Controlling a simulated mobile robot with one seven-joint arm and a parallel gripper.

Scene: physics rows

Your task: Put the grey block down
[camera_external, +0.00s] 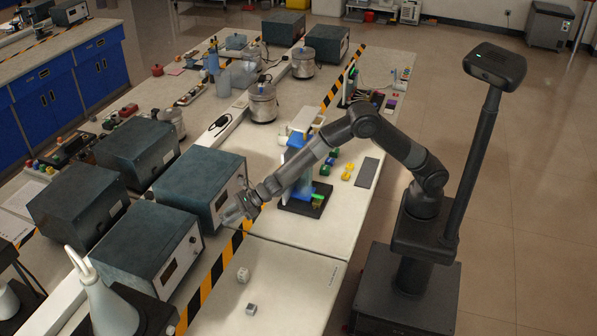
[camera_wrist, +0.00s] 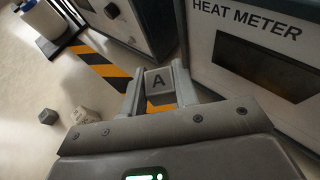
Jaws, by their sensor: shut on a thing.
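My gripper (camera_external: 232,211) is shut on a grey block (camera_wrist: 157,80), with one finger on each side of it. A dark letter A shows on the block's face in the wrist view. In the external view my gripper is in front of a dark meter box, over the yellow-black striped strip, and the held block is too small to make out there. How high the block is above the table (camera_external: 285,283) I cannot tell exactly.
Two loose blocks, a pale one (camera_external: 243,274) and a greyer one (camera_external: 251,309), lie on the table nearer the camera. The heat meter box (camera_wrist: 255,55) stands close on the right in the wrist view. Bare tabletop surrounds the loose blocks.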

